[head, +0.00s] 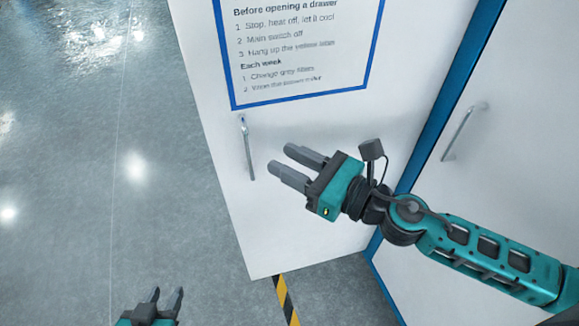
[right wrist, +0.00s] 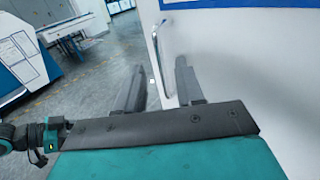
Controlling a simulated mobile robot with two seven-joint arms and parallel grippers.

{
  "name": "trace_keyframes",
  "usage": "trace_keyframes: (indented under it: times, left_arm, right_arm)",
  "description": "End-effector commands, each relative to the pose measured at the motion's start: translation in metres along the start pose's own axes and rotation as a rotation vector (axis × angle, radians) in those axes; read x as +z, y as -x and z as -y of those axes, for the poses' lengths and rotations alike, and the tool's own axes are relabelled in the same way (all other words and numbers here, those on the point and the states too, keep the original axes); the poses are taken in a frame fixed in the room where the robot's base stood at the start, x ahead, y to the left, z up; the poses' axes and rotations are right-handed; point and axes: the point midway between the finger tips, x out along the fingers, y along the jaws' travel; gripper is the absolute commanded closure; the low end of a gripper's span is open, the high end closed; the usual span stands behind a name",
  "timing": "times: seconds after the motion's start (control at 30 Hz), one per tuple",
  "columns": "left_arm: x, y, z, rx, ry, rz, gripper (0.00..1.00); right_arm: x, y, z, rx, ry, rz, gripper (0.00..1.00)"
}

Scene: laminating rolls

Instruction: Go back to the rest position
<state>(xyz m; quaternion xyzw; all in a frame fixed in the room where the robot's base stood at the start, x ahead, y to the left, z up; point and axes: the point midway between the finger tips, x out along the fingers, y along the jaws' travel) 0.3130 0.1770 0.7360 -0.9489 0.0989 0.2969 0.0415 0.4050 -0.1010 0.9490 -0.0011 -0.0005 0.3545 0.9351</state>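My right gripper (head: 279,157) is in front of a white door panel (head: 340,125) in the head view. Its two grey fingers are apart with nothing between them. They point toward a slim metal handle (head: 247,148) on the panel, with a visible gap to it. In the right wrist view the handle (right wrist: 158,50) shows beyond the open fingers (right wrist: 158,85). My left gripper (head: 167,293) is low at the bottom edge of the head view, over the floor, with its fingers apart and empty.
A blue-framed notice (head: 300,50) is on the panel. A second white panel with a handle (head: 459,132) stands to the right, past a blue edge. Black-yellow floor tape (head: 287,300) runs below. The grey floor (head: 90,190) at left is clear.

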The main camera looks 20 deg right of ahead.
Motion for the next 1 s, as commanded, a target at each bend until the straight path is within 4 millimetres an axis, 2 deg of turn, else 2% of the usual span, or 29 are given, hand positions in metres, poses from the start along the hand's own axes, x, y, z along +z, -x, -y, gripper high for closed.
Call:
trace_keyframes:
  times: [0.73, 0.87, 0.97, 1.0]
  left_arm:
    - [-0.004, -0.002, 0.001, -0.001, -0.002, -0.01, 0.61]
    - [-0.004, -0.002, 0.001, -0.001, -0.002, -0.01, 0.61]
    - [-0.004, -0.002, 0.001, -0.001, -0.002, -0.01, 0.61]
    - [-0.004, -0.002, 0.001, -0.001, -0.002, -0.01, 0.61]
  right_arm:
    - [-0.001, -0.001, 0.004, -0.009, -0.035, 0.0, 0.63]
    - [-0.011, 0.001, 0.009, -0.071, -0.291, 0.006, 0.63]
    - [-0.031, 0.006, 0.018, -0.178, -0.707, 0.026, 0.63]
    - [-0.043, 0.011, 0.022, -0.233, -0.912, 0.043, 0.63]
